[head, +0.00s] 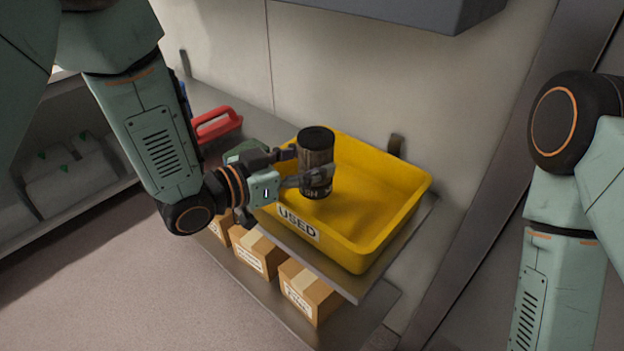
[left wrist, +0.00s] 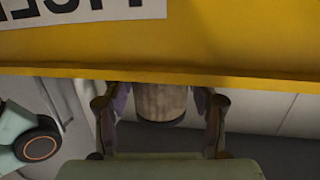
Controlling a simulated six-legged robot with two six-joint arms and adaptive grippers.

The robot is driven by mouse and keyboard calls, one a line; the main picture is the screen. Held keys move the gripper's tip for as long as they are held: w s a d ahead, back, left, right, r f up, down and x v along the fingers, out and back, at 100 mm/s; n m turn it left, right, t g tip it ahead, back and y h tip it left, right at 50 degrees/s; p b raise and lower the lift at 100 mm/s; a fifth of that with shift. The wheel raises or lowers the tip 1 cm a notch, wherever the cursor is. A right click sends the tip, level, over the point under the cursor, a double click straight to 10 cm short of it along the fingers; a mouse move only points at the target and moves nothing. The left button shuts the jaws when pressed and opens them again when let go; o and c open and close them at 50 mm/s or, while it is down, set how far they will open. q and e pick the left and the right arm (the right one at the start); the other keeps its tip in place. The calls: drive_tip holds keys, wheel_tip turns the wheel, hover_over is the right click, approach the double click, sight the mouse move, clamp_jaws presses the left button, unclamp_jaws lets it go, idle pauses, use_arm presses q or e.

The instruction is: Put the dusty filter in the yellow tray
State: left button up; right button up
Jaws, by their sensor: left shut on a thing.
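The dusty filter (head: 316,148) is a dark brown-grey cylinder with a black cap, held upright. My left gripper (head: 304,166) is shut on it, with a finger on either side. The filter is over the left part of the yellow tray (head: 372,243), which has a "USED" label on its front. I cannot tell whether the filter's lower end touches the tray floor. In the left wrist view, the filter (left wrist: 160,101) shows between the two fingers, partly hidden behind the yellow tray's wall (left wrist: 230,50). My right arm shows at the right, but its gripper is out of view.
The tray stands on a grey shelf (head: 345,287) against a pale wall. Several cardboard boxes (head: 309,291) sit on the shelf below. A red-handled item (head: 216,124) lies behind my left arm. A dark grey unit (head: 400,12) overhangs the tray at the top.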

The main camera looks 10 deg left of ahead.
sight(306, 195)
use_arm(q)
drive_tip(key=f, duration=0.1)
drive_tip(key=f+b, duration=0.1)
drive_tip(key=f, duration=0.1)
drive_tip(key=shift+s+a, duration=0.2)
drive_tip(key=shift+s, duration=0.15)
drive_tip(key=shift+w+f, duration=0.1)
drive_tip(key=shift+w, duration=0.05)
drive_tip(key=shift+w+d, duration=0.15)
drive_tip(key=o, duration=0.9)
drive_tip(key=shift+f, duration=0.1)
drive_tip(key=o, duration=0.4)
drive_tip(key=shift+s+r, duration=0.2)
drive_tip(key=shift+s, duration=0.05)
drive_tip(key=shift+w+f, duration=0.15)
drive_tip(key=shift+w, duration=0.05)
drive_tip(key=p+v, duration=0.1)
drive_tip(key=v, duration=0.8)
drive_tip(key=shift+p, duration=0.4)
drive_tip(key=shift+p+v, duration=0.45)
drive_tip(key=shift+v, duration=1.15)
